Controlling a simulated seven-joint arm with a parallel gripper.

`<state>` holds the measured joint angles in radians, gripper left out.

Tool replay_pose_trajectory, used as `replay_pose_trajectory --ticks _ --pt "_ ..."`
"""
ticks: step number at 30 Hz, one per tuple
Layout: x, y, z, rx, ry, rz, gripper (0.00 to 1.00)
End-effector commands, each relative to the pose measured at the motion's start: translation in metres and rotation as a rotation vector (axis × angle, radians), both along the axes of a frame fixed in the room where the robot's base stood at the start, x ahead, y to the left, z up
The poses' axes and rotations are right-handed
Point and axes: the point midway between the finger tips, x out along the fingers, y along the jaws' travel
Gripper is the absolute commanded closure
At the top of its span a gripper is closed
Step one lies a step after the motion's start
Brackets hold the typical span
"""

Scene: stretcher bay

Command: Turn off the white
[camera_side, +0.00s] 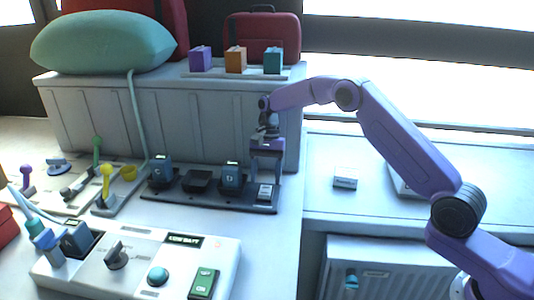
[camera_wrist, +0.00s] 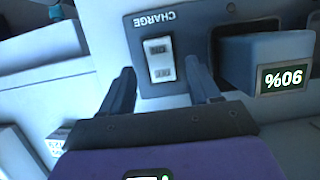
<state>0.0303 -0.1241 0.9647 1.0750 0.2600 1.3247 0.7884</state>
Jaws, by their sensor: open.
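A white rocker switch (camera_side: 266,191) sits at the right end of the dark charging dock (camera_side: 215,200). In the wrist view the white switch (camera_wrist: 160,60) stands in a grey panel marked CHARGE, with small lettering on its two ends. My gripper (camera_side: 267,168) is just above that end of the dock, pointing down. In the wrist view my gripper (camera_wrist: 160,72) has its two dark fingers apart, one on each side of the switch, with nothing between them but the view of the switch. Whether the fingers touch the panel cannot be told.
A blue battery (camera_wrist: 268,62) reading 90% sits in the dock close to the right finger. Another battery (camera_side: 160,172) stands further left. A console (camera_side: 135,265) with a green switch (camera_side: 203,284) is in front. The right counter (camera_side: 420,215) is mostly clear.

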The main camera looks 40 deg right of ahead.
Motion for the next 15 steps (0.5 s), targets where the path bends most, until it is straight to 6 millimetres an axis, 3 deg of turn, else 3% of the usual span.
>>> replay_pose_trajectory --ticks 6,15 --pt "0.012 -0.011 0.045 0.0 -0.006 0.001 0.38" --pt "0.019 -0.019 0.078 0.001 -0.002 -0.001 0.38"
